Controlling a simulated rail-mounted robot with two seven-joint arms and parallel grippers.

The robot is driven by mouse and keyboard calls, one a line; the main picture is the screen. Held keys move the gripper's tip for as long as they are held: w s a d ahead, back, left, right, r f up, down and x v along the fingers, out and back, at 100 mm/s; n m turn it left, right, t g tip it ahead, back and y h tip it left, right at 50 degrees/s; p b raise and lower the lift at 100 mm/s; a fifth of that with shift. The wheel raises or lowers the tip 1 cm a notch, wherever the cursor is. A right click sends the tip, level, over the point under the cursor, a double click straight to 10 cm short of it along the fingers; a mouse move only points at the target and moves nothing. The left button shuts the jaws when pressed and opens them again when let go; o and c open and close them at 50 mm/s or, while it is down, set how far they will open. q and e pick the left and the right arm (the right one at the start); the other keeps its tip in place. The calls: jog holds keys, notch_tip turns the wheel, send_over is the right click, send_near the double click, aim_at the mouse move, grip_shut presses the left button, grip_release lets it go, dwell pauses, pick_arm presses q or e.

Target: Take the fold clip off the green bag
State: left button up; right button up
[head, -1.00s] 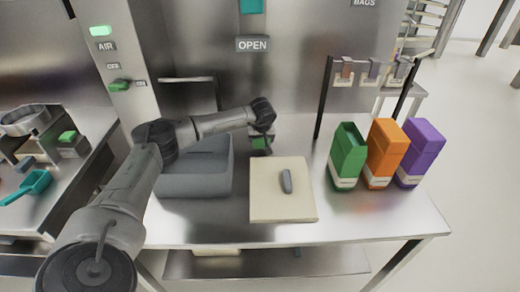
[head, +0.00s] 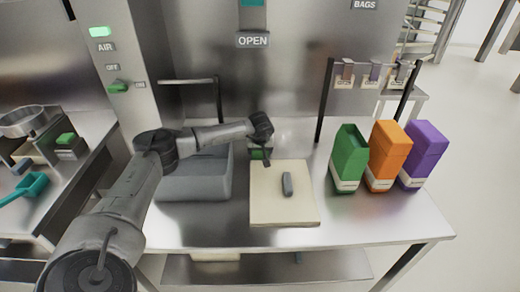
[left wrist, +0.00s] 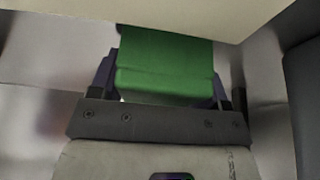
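The green bag (head: 349,158) stands upright on the right of the steel table. Its top looks open and peaked, and I see no clip on it. My left gripper (head: 259,150) is well left of the bag, low behind the pale board. It has a green piece (head: 257,155) at its fingers. In the left wrist view this green piece (left wrist: 165,65) fills the gap between the dark fingers, which appear to press its sides. I cannot tell whether it is the fold clip. My right gripper is not in view.
A pale board (head: 270,212) with a small grey piece (head: 287,184) lies mid-table. A grey bin (head: 195,185) is left of it, under my arm. An orange bag (head: 388,155) and a purple bag (head: 424,153) stand close beside the green one. A rack (head: 332,95) stands behind.

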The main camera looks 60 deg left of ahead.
pick_arm(q)
jog(key=o, duration=0.4)
jog(key=shift+o, duration=0.2)
jog(key=shift+r, duration=0.2)
jog(key=p+v, duration=0.4)
jog(key=v, duration=0.8)
